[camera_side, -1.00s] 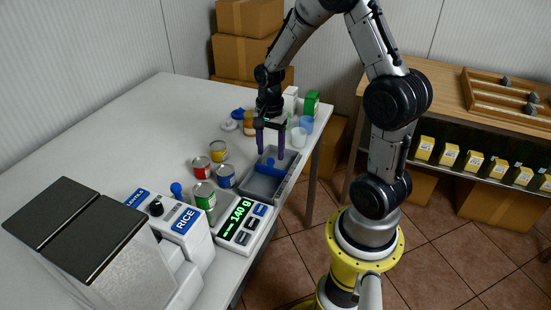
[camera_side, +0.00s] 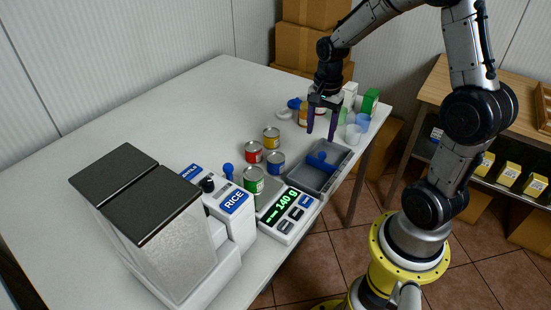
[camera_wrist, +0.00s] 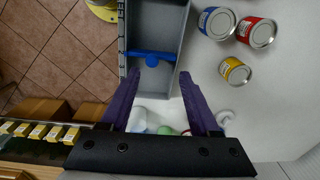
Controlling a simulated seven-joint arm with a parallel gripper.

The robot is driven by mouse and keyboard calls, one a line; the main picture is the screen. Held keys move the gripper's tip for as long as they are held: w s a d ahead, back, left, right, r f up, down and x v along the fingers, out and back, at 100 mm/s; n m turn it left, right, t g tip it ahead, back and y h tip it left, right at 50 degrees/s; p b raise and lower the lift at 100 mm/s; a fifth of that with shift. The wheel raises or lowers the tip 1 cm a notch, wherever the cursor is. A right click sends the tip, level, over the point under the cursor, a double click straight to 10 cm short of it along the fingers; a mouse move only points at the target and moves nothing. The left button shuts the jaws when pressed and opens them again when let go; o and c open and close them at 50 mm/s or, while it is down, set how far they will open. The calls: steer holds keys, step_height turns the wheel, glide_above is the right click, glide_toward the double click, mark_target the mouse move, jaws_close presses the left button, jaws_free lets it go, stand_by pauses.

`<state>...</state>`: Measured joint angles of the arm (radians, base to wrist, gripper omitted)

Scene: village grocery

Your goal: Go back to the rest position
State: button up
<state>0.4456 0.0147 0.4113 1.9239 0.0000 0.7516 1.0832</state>
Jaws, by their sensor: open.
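My gripper (camera_side: 321,138) is open and empty, pointing down above the table near the far end of the grey tray (camera_side: 341,180). A blue piece (camera_side: 322,158) lies across the inside of the tray. In the wrist view, my two purple fingertips (camera_wrist: 158,78) are spread apart. The tray (camera_wrist: 155,18) and the blue piece (camera_wrist: 152,58) show beyond them, with nothing held between the fingers.
A scale (camera_side: 290,215) reading 140 g and several cans (camera_side: 254,180) stand near the tray. White dispensers (camera_side: 233,215) stand in front. The table's left side is clear.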

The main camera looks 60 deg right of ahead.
steer(key=s+a+r+n+t, duration=0.3)
steer(key=a+r+n+t, duration=0.15)
steer(key=a+r, duration=0.7)
steer(key=s+a+r+n, duration=0.2)
steer(key=s+a+n, duration=0.1)
steer(key=s+n, duration=0.8)
steer(key=shift+s+n+t, duration=0.2)
steer(key=shift+n+t, duration=0.15)
steer(key=shift+n, duration=0.7)
